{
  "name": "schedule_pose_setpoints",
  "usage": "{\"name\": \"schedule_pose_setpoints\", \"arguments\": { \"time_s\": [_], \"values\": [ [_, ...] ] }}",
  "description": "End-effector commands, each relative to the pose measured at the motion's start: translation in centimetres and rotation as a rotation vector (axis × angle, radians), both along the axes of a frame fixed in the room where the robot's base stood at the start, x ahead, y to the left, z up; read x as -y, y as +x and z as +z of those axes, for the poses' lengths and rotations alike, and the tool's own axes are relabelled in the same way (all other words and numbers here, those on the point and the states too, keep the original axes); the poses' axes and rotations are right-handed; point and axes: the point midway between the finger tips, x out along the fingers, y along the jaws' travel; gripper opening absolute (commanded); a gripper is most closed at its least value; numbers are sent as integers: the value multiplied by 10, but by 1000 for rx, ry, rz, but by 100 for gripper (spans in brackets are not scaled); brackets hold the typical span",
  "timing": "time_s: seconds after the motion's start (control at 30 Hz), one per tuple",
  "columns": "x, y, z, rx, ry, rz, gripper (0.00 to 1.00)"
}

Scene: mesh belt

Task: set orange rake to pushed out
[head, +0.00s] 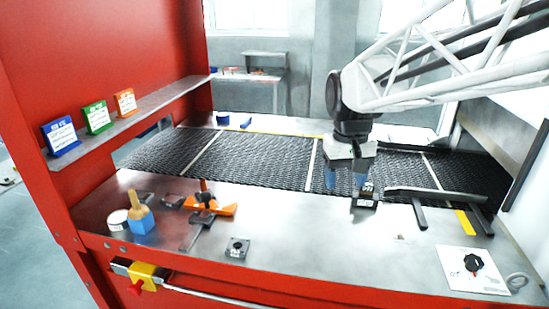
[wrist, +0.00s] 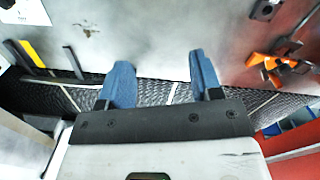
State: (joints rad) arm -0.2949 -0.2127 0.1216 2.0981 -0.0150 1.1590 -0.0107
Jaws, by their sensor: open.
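The orange rake (head: 223,209) is on the metal deck in the left half of the head view, with dark fittings around it and a dark bar running from it towards the front edge. It also shows at the right of the wrist view (wrist: 262,58). My gripper (head: 347,183) is well to the right of the rake, over the near side of the mesh belt. Its blue fingers (wrist: 162,75) are apart, with nothing between them. The rake's exact slide position is hard to tell.
The black mesh belt (head: 262,158) runs across behind the metal deck. A small dark block (head: 364,201) lies close by my gripper. Dark rails (head: 418,193) and a dial panel (head: 472,268) are at right. A blue-based brush (head: 142,222) stands left of the rake; a small square fitting (head: 237,248) is in front.

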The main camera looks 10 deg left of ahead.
Motion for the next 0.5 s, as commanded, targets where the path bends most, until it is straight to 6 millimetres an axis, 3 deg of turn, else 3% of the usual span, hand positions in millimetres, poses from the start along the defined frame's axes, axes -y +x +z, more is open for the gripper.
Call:
{"name": "schedule_pose_setpoints", "arguments": {
  "time_s": [0.5],
  "values": [
    [-122,80,-15,-115,-45,158,59]
  ]
}}
